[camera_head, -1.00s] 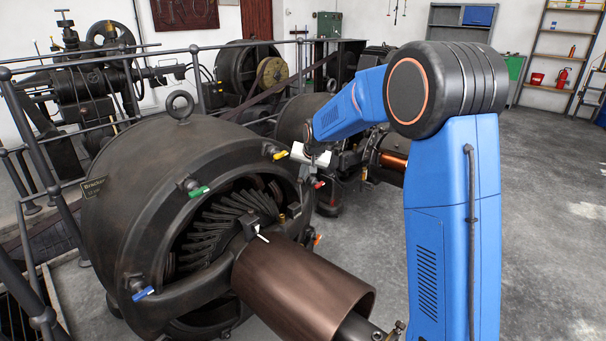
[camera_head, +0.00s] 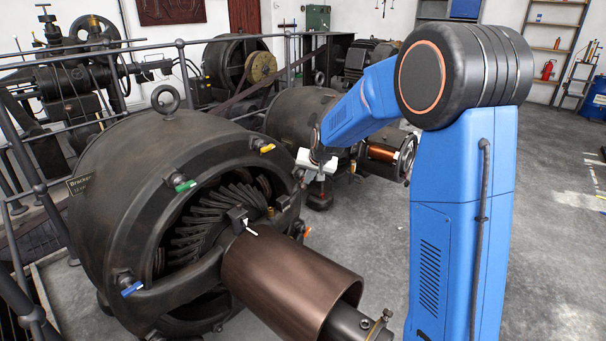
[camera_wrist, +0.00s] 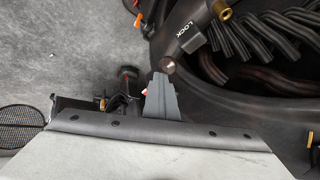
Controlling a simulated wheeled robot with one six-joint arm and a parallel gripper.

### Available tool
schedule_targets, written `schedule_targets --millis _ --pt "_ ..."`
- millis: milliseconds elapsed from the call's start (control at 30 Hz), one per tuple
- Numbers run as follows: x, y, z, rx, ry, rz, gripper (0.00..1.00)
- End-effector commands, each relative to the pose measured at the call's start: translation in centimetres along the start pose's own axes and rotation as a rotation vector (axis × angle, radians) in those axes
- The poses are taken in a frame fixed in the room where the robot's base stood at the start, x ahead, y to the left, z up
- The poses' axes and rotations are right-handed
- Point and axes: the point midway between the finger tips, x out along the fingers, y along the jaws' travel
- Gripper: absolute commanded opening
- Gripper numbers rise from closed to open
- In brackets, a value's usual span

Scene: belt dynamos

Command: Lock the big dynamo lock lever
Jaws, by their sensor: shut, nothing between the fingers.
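The big dynamo (camera_head: 130,190) is a dark drum with an open, finned front, at the left of the head view. A small lever with a white tip (camera_head: 251,231) sits by a black block above the copper-coloured shaft cylinder. The wrist view shows a dark part marked LOCK (camera_wrist: 183,29) beside a brass fitting; I cannot tell surely whether it belongs to that lever. My gripper (camera_wrist: 162,92) is shut and empty, below and left of the LOCK marking and apparently apart from it. In the head view its fingers are not clear, and my wrist is right of the dynamo's rim.
Green (camera_head: 185,185), yellow (camera_head: 267,148), blue (camera_head: 132,288) and orange (camera_head: 307,232) levers stand around the dynamo's rim. The copper-coloured cylinder (camera_head: 285,272) projects forward. Railings and more machines stand behind. The grey floor (camera_head: 555,240) at the right is open.

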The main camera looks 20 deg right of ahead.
Motion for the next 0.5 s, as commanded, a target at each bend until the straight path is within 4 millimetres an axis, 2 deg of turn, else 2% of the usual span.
schedule_targets --millis 500 --pt "-0.55 0.59 0.45 -0.003 -0.002 0.0 0.0"
